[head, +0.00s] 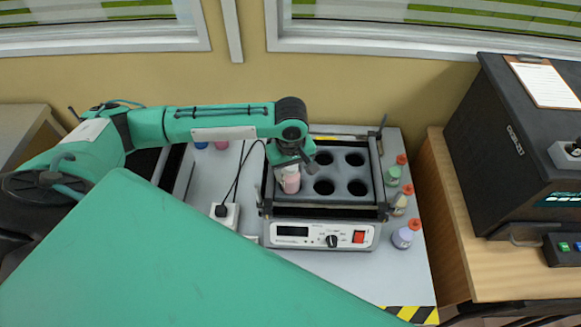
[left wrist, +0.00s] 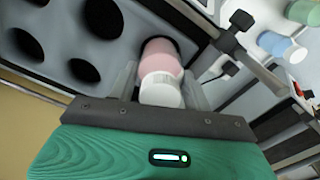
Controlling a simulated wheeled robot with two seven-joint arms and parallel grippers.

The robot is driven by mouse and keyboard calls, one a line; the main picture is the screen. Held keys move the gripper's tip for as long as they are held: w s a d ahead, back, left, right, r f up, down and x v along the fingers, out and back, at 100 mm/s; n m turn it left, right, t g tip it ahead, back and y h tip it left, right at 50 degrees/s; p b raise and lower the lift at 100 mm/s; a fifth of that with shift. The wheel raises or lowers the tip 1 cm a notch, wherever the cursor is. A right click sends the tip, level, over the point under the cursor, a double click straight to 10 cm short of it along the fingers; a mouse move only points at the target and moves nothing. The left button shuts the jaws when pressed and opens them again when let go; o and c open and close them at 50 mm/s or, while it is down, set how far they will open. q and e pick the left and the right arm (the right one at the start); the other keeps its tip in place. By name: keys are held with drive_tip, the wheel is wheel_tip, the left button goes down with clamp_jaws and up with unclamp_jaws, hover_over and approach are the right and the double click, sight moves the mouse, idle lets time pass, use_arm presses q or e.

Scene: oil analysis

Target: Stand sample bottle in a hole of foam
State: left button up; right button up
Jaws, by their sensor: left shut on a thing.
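A pink sample bottle with a white cap (head: 291,183) is upright at the left front hole of the dark grey foam (head: 340,199). My left gripper (head: 289,168) is shut on it from above. In the left wrist view, the bottle (left wrist: 161,60) is between the clear fingers, with its lower end at a dark hole. I cannot tell how deep the bottle sits in the hole. The other holes in view look empty. My right gripper is not in view.
The foam sits in a framed shaker (head: 320,236) with a front panel. Green (head: 393,176), pale yellow (head: 399,205) and purple (head: 403,238) bottles stand along its right side. A power strip (head: 223,215) lies to the left. A black box (head: 525,130) stands at the right.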

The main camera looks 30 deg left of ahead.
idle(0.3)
use_arm(q)
drive_tip(key=o, duration=1.1)
drive_tip(key=shift+f, duration=0.1)
drive_tip(key=shift+r, duration=0.25)
wheel_tip(320, 180, up, 11)
drive_tip(key=shift+f+b, duration=0.2)
drive_tip(key=shift+b, duration=1.05)
drive_tip(key=shift+r, duration=0.65)
